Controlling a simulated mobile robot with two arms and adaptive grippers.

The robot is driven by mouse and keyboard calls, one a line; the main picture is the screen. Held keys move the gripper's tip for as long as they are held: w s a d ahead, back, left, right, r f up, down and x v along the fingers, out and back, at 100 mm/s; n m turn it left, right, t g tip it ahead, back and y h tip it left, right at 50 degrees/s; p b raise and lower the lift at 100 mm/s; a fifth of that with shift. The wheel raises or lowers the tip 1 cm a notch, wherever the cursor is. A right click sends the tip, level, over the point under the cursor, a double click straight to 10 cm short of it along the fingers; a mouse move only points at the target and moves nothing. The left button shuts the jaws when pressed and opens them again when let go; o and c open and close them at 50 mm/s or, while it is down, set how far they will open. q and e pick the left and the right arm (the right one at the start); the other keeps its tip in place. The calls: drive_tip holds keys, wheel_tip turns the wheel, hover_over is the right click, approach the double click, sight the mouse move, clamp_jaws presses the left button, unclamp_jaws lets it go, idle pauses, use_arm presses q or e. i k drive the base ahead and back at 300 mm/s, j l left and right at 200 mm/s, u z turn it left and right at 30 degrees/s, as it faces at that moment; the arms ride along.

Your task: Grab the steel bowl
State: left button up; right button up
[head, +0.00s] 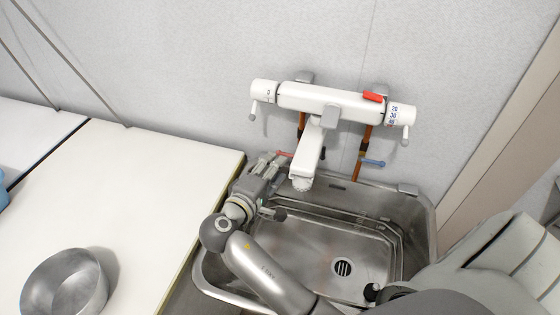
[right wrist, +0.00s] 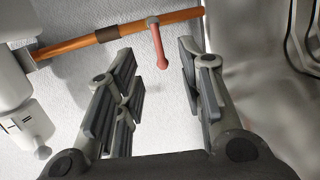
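The steel bowl (head: 65,284) stands on the cream countertop at the lower left of the head view, partly cut off by the bottom edge. My right gripper (head: 272,163) is by the wall end of the sink's left rim, beside the faucet spout and well to the right of the bowl. In the right wrist view my right gripper (right wrist: 155,72) has its fingers spread apart with nothing between them. A red valve handle (right wrist: 159,47) shows beyond the fingers. The bowl does not show in that view. My left gripper is not in view.
The steel sink (head: 418,215) lies right of the counter, with a white faucet (head: 328,103) above it. Copper pipes (head: 362,145) with red and blue handles run below the faucet. The counter (head: 150,195) is clear between sink and bowl. A blue object (head: 3,190) sits at the left edge.

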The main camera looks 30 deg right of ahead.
sight(72, 281)
drive_tip(key=k+j, duration=0.5)
drive_tip(key=k, duration=0.15)
drive_tip(key=k+j, duration=0.55)
drive_tip(key=k, duration=0.15)
